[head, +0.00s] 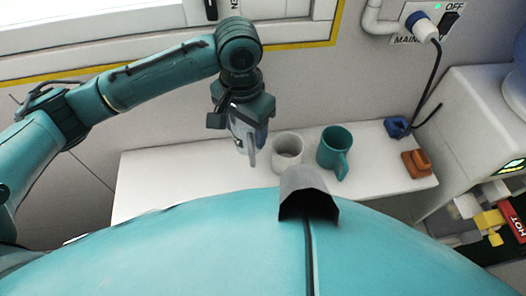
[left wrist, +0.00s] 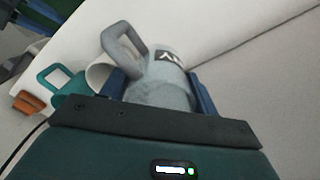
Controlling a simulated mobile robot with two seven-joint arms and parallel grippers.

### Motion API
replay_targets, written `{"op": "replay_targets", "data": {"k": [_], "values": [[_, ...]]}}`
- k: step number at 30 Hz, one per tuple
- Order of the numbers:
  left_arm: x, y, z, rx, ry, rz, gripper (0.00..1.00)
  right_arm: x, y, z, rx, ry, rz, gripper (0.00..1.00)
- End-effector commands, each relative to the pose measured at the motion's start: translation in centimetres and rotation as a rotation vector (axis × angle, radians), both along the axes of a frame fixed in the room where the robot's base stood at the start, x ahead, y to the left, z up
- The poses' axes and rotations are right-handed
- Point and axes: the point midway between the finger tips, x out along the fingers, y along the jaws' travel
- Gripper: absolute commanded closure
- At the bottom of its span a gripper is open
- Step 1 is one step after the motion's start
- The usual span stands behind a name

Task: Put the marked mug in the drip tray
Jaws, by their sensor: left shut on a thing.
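My left gripper (head: 246,138) is shut on a grey-blue mug with a black label bearing white letters, the marked mug (left wrist: 160,95). In the left wrist view the mug sits between the blue fingers (left wrist: 160,92), with its handle toward the upper left. In the head view the gripper partly hides the mug, just left of a white mug (head: 287,152) and above the white shelf (head: 150,180). I cannot tell whether the held mug touches the shelf. I cannot make out a drip tray for certain. My right gripper is not in view.
A teal mug (head: 334,152) stands right of the white mug. A blue item (head: 397,127) and an orange item (head: 415,163) are at the shelf's right end. A white machine (head: 480,115) stands at the right, and a cable hangs from a wall plug (head: 422,26). The shelf's left part is clear.

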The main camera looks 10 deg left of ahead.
Motion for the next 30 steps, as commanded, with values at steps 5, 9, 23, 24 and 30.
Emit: {"op": "replay_targets", "data": {"k": [5, 9, 23, 24, 30], "values": [[0.0, 0.0, -2.7, 0.0, 0.001, 0.001, 0.67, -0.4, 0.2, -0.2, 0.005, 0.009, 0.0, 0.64], [0.0, 0.0, -3.7, 0.0, 0.0, 0.002, 0.67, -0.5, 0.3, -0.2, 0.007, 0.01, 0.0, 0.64], [0.0, 0.0, -6.9, -0.001, -0.002, 0.0, 0.67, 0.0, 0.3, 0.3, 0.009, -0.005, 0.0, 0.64], [0.0, 0.0, -6.9, -0.001, -0.002, 0.0, 0.67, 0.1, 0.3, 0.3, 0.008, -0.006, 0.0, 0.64], [0.0, 0.0, -7.2, 0.0, -0.001, 0.001, 0.33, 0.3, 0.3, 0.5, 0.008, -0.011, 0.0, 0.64]]}}
